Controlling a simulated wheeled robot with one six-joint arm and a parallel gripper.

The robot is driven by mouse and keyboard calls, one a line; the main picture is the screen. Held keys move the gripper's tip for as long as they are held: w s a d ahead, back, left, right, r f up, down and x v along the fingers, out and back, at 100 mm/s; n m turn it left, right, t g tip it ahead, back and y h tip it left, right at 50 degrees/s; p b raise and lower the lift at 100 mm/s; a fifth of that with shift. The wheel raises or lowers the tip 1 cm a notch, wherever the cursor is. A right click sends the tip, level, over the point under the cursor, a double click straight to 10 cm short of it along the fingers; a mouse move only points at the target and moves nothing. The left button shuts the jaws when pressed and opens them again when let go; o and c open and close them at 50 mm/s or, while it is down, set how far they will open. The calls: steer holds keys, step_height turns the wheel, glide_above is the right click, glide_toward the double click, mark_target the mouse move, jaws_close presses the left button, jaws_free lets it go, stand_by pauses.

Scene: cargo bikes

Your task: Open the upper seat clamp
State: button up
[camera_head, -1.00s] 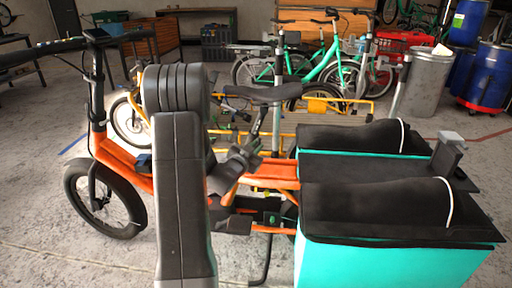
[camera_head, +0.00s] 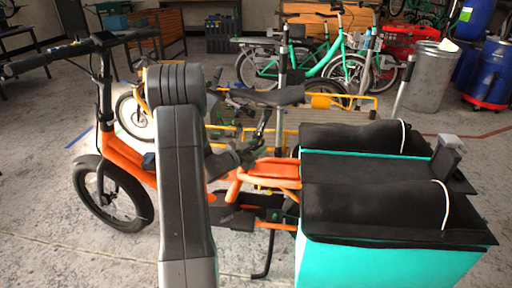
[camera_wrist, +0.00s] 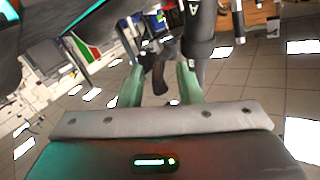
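The orange cargo bike has a black saddle (camera_head: 268,97) on a dark seat post (camera_head: 262,124). My gripper (camera_head: 252,150) is beside the post, below the saddle, partly hidden by my arm. In the wrist view my gripper (camera_wrist: 161,85) has two green fingers standing apart. A dark lever-like part (camera_wrist: 157,76), perhaps the upper seat clamp's lever, shows between or just beyond the fingertips. The dark post (camera_wrist: 199,28) is just right of it. I cannot tell whether the fingers touch the lever. The clamp is too small to make out in the head view.
Black-covered teal cargo boxes (camera_head: 395,265) fill the bike's right end. A yellow-framed bike (camera_head: 350,108) stands close behind, a green bike (camera_head: 322,60) farther back. A metal bin (camera_head: 427,78) and blue barrels (camera_head: 490,75) stand at right. Floor at left front is clear.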

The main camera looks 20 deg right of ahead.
steer(key=p+v, duration=0.1)
steer(key=v, duration=1.3)
steer(key=shift+f, duration=0.15)
